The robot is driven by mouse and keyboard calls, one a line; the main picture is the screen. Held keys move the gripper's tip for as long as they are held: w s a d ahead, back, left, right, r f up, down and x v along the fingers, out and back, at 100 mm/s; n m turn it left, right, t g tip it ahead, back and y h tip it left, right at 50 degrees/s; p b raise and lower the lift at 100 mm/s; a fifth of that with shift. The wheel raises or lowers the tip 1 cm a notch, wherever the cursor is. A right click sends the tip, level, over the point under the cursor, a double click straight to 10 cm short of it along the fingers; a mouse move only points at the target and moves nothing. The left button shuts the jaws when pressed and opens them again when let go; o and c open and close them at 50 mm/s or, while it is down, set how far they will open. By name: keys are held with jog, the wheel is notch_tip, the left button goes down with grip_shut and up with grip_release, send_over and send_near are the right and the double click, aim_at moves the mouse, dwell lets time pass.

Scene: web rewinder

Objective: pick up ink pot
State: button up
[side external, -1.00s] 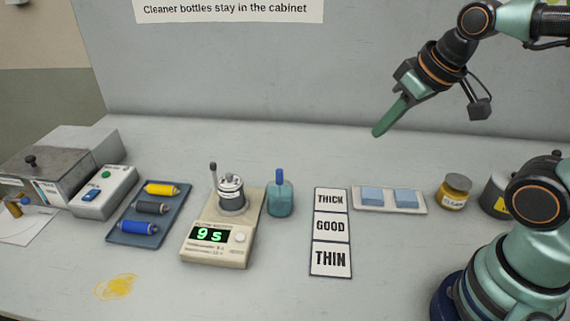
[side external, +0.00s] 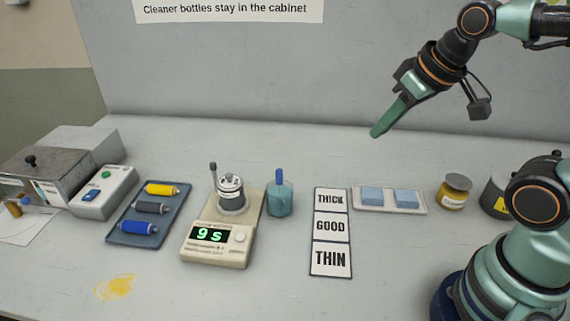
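A small yellow jar with a grey lid and a pale label (side external: 453,198) stands on the bench at the right and looks like the ink pot. Its label is too small to read. My gripper (side external: 378,131) hangs in the air up and left of the jar, apart from everything, with its green fingers pointing down and left. The fingers overlap from this side, so I cannot see whether there is a gap between them. Nothing shows held in them.
A dark can (side external: 495,197) stands beside the jar, partly behind my arm. A tray with blue pads (side external: 390,209), THICK/GOOD/THIN cards (side external: 330,244), a teal pot (side external: 281,203) and a timer reading 9 s (side external: 215,248) lie leftward. The front middle bench is clear.

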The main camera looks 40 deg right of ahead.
jog(key=o, duration=1.2)
jog(key=shift+o, duration=0.2)
jog(key=w+a+r+n+g, duration=0.1)
jog(key=w+a+r+n, duration=0.2)
jog(key=w, duration=0.3)
jog(key=n+g, duration=0.5)
jog(key=n, duration=0.8)
send_over(232, 182)
jog(key=f, duration=1.3)
jog(key=shift+w+d, duration=0.15)
jog(key=shift+w, duration=0.1)
jog(key=shift+f, duration=0.7)
notch_tip(232, 182, down, 11)
jog(key=shift+w+f, duration=0.15)
